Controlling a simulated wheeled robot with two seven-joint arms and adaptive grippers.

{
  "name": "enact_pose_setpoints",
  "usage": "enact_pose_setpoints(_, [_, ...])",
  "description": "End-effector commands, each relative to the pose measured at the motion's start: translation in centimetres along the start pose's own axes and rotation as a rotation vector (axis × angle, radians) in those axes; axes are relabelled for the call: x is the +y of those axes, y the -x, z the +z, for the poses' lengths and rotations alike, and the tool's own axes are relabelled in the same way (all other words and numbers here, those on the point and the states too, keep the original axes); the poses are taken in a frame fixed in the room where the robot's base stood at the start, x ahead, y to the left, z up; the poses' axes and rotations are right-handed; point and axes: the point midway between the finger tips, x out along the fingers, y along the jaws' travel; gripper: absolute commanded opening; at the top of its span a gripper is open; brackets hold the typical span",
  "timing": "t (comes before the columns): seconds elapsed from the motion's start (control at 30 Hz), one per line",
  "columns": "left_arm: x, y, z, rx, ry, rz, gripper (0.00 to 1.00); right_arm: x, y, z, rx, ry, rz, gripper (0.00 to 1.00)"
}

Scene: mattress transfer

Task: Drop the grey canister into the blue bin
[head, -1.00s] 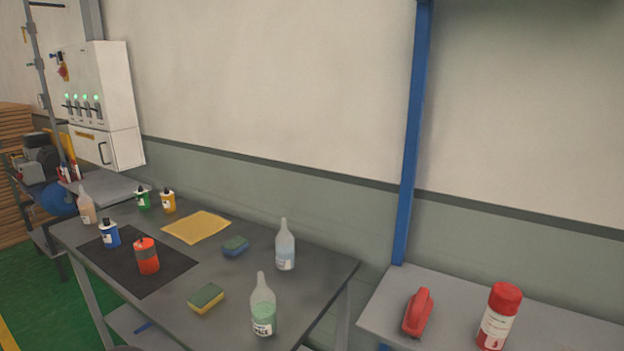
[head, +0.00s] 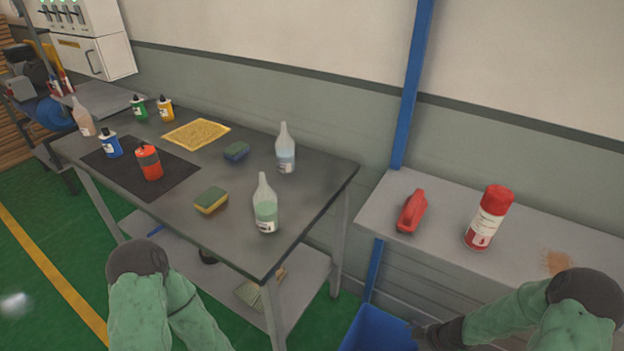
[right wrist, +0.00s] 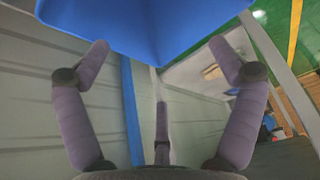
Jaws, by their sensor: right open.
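I see no grey canister in either view. The blue bin (head: 375,332) is at the bottom edge of the head view, in front of the grey bench, and only its upper part shows. It also fills the top middle of the right wrist view (right wrist: 150,22). My right gripper (right wrist: 160,58) is open with nothing between its fingers, close to the bin. In the head view its dark end (head: 425,333) is beside the bin's right side. My left arm comes in at the bottom left, but its gripper is out of view.
A grey table (head: 310,195) holds several bottles, sponges, a yellow cloth (head: 197,134) and an orange canister (head: 148,163) on a black mat. The grey bench (head: 455,205) holds a red spray can (head: 489,218) and a red-handled object (head: 412,212). Green floor is clear at left.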

Motion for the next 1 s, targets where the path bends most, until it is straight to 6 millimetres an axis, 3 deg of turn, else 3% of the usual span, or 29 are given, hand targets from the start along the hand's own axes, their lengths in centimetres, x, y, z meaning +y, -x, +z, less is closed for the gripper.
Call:
enact_pose_setpoints(0.3, [0.0, 0.0, 0.0, 0.000, 0.000, 0.000, 1.00, 0.0, 1.9, 0.0, 0.000, -0.001, 0.001, 0.93])
enact_pose_setpoints(0.77, [0.0, 0.0, 0.0, 0.000, 0.000, 0.000, 1.00, -0.3, 2.1, -0.1, 0.001, -0.006, -0.004, 0.93])
enact_pose_setpoints(0.87, [0.0, 0.1, 0.0, 0.000, 0.000, 0.000, 1.00, -1.4, 1.7, -0.8, 0.010, -0.040, -0.025, 0.93])
enact_pose_setpoints(1.0, [0.1, 0.2, 0.0, 0.000, 0.000, 0.000, 1.00, -4.8, 0.6, -2.8, 0.034, -0.151, -0.086, 0.93])
